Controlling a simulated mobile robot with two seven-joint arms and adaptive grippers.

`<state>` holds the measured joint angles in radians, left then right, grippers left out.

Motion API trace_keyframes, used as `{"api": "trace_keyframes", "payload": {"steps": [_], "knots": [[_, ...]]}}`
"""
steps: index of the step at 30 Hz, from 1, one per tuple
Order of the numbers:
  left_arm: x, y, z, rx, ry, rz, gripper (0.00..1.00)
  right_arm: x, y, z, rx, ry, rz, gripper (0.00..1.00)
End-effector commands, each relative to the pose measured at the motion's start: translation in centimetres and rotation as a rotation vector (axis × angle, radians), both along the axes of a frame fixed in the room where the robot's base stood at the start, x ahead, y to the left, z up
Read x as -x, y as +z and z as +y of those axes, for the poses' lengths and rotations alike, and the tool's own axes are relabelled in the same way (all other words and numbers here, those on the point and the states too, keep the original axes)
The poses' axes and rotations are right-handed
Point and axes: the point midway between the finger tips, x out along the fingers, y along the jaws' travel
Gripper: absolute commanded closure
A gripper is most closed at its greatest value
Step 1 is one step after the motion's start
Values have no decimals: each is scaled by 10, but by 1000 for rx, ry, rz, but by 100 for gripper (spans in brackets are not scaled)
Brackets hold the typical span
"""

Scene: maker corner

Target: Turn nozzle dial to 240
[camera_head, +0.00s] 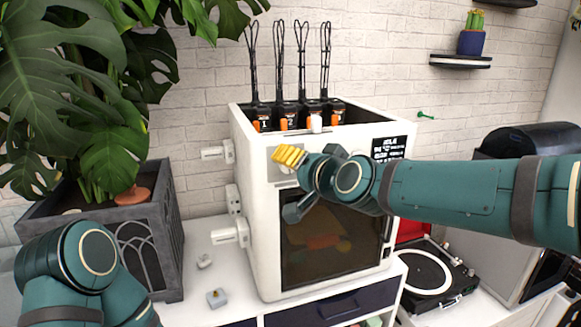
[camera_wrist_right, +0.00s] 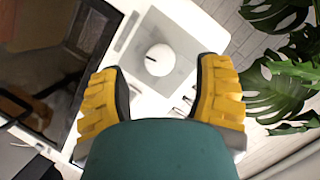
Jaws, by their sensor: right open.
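The nozzle dial (camera_wrist_right: 161,63) is a white round knob on a grey square panel on the front of the white 3D printer (camera_head: 257,235). A short dark mark shows near the knob's left side in the right wrist view. I cannot read any numbers around it. My right gripper (camera_head: 290,156) has yellow fingers and is open in front of the panel. In the right wrist view its fingers stand on either side of the dial, apart from it. In the head view the gripper hides the dial. My left arm shows at the lower left, but its gripper does not.
The printer's dark door window (camera_head: 322,250) lies below the panel. A large plant in a dark planter (camera_head: 160,215) is at left, and a turntable (camera_head: 430,275) is at right. Small grey parts (camera_head: 216,298) lie on the white table.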

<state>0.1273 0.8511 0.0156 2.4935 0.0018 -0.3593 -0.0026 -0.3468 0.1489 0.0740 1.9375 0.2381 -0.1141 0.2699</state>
Motion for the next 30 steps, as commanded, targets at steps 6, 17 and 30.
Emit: {"api": "trace_keyframes", "payload": {"steps": [6,17,30], "knots": [[0,0,0,0,0,0,53,37,12,-21,-1,-1,-3,36],[0,0,0,0,0,0,53,75,23,-41,-1,1,-2,36],[0,0,0,0,0,0,53,79,22,-43,2,1,1,36]]}}
